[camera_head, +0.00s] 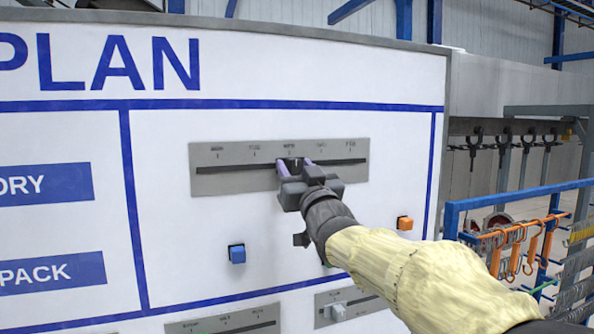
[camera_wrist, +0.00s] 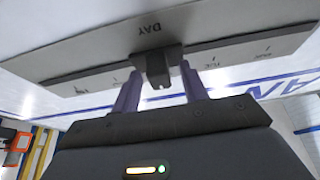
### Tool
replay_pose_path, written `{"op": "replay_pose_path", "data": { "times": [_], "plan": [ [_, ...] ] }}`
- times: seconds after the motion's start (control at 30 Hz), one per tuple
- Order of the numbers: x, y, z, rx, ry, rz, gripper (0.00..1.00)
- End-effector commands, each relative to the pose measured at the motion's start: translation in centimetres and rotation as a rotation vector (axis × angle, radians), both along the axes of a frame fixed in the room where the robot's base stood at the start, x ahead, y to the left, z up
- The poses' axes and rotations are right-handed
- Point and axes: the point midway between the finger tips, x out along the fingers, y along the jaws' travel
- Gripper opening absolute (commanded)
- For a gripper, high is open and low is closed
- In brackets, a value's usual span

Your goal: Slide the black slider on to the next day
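The black slider (camera_wrist: 160,70) sits in the slot of a grey day plate (camera_head: 225,180) on the white plan board. In the head view the slider (camera_head: 292,163) is mostly hidden by my gripper, near the middle label, which seems to read WED. My gripper (camera_head: 295,166) reaches the plate from the lower right. In the wrist view, which is upside down, its two purple fingers (camera_wrist: 160,80) stand on either side of the slider. Narrow gaps seem to show between fingers and slider, so the gripper looks open around it. Contact is hard to judge.
Below the plate are a blue button (camera_head: 237,254) and an orange button (camera_head: 404,223). Two more grey slider plates lie lower, one with a light knob (camera_head: 338,312). A blue rail (camera_head: 520,194) with hanging orange hooks stands right of the board. The slot is clear on both sides.

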Motion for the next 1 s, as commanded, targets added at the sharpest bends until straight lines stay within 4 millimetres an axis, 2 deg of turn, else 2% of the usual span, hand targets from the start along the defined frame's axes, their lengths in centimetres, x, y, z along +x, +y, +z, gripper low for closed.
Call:
{"op": "replay_pose_path", "data": {
  "times": [0.2, 0.37, 1.0],
  "plan": [
    [-0.2, -0.1, -0.2, 0.000, -0.001, -0.001, 0.44],
    [-1.4, -0.7, -0.9, 0.000, -0.001, -0.001, 0.44],
    [-11.3, -5.4, -5.5, 0.001, -0.003, -0.001, 0.44]
  ]
}}
